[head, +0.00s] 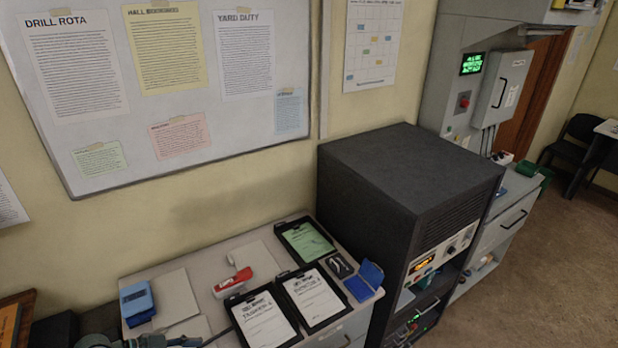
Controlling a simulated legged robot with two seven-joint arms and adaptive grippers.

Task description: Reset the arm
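Part of my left arm shows at the bottom left edge of the head view, with what looks like my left gripper (180,342) at its end. It is low in front of the desk (225,258) and mostly cut off by the frame, so I cannot tell whether it is open or shut. I see nothing clearly held in it. My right gripper is not in view.
The desk holds clipboards (262,318), a red-and-white stapler-like item (233,283), a blue box (137,300) and an open blue case (366,281). A dark equipment rack (400,175) stands right of it. Open floor (540,270) lies at the right.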

